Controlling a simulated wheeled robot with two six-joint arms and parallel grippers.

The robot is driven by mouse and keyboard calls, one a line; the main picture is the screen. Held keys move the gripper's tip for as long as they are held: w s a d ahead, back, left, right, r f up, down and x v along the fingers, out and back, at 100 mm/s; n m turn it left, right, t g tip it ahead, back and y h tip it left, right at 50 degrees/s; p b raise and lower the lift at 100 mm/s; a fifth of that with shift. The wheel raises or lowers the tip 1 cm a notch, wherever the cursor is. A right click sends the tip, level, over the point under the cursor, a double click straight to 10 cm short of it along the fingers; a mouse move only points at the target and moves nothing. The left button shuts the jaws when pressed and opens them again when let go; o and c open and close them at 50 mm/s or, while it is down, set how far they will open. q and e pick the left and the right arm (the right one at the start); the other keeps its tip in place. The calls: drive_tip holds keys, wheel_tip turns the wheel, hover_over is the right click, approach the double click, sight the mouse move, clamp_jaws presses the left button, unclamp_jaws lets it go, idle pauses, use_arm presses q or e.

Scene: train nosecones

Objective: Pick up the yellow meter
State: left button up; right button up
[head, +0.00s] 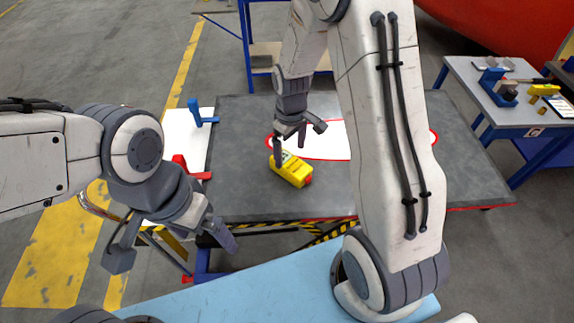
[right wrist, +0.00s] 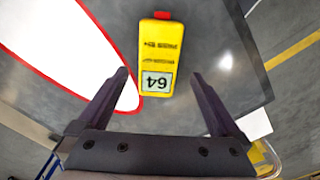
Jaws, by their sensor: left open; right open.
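The yellow meter (head: 291,170) lies on the dark grey table top (head: 240,150), with a red end toward the lower right. In the right wrist view the yellow meter (right wrist: 161,58) lies ahead of the fingers, its display reading 64 nearest them and its red end away. My right gripper (head: 291,145) is open and empty above the display end of the meter. Its fingers (right wrist: 160,95) show open in the right wrist view, with the display end roughly between their tips in the picture. My left gripper (head: 178,250) is open and empty, in front of the table's left part.
A white panel with a red edge (head: 325,150) lies beside the meter. A blue tool (head: 199,113) and a red tool (head: 190,170) are at the table's left. A side table (head: 515,112) with several tools stands at right. The table between meter and red tool is bare.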

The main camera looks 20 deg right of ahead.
sight(291, 162)
wheel_tip(291, 162, down, 5)
drive_tip(key=shift+d+p, duration=0.15)
drive_tip(key=shift+p, duration=1.1)
drive_tip(key=shift+f, duration=0.5)
clamp_jaws()
drive_tip(key=shift+r, duration=0.2)
